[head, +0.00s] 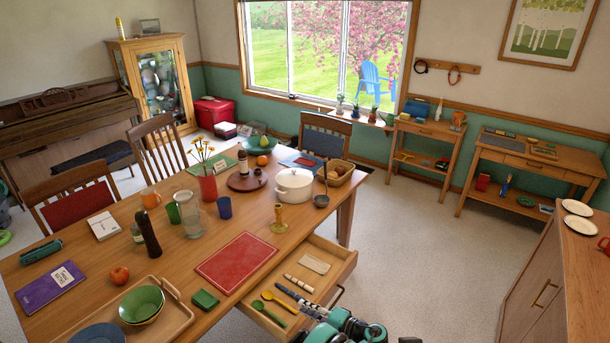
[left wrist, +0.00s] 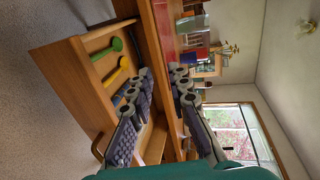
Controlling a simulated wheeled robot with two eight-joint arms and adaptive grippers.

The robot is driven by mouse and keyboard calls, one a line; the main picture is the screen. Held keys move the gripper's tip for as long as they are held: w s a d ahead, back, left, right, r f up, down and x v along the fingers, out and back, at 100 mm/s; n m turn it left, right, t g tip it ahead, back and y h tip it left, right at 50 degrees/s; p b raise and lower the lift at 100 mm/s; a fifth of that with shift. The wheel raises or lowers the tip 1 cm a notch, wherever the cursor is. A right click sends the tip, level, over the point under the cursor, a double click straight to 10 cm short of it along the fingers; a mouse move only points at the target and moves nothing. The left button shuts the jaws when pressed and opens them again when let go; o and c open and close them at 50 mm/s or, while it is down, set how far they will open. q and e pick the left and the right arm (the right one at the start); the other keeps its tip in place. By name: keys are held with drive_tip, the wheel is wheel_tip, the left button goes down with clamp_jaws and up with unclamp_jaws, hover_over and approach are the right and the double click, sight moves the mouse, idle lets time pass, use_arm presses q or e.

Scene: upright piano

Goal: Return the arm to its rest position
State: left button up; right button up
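My left gripper (head: 290,312) is at the bottom of the head view, over the front part of the open table drawer (head: 340,262). In the left wrist view its two dark padded fingers (left wrist: 160,76) stand apart with nothing between them, so it is open and empty. The drawer holds a green spoon (head: 270,311), a yellow spoon (head: 279,302) and a pale flat item (head: 314,262). Both spoons also show in the left wrist view, beside one finger. My right gripper is not in view.
The wooden table (head: 210,250) is crowded: a red mat (head: 236,262), a white pot (head: 294,186), a pepper mill (head: 148,234) and a tray (head: 178,320). A wooden cabinet (head: 560,285) stands at right. The carpet (head: 420,250) between table and cabinet is clear.

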use_arm(q)
drive_tip(key=w+a+r+g+h+b, duration=0.2)
drive_tip(key=a+r, duration=0.5)
drive_tip(key=r, duration=0.2)
drive_tip(key=s+a+r+n+g+h+b, duration=0.1)
drive_tip(key=s+a+r+n+h+b, duration=0.2)
drive_tip(key=s+a+r, duration=0.35)
drive_tip(key=s+a+n+h+b, duration=0.2)
drive_tip(key=s+h, duration=0.1)
drive_tip(key=s, duration=0.8)
drive_tip(key=s+a+n+t+h+b, duration=0.1)
drive_tip(key=s+a+n+h+b, duration=0.1)
drive_tip(key=s, duration=1)
drive_tip(key=shift+s+a+f+h+b, duration=0.2)
drive_tip(key=shift+a+h+b, duration=0.25)
drive_tip(key=shift+h, duration=0.65)
drive_tip(key=shift+w, duration=0.1)
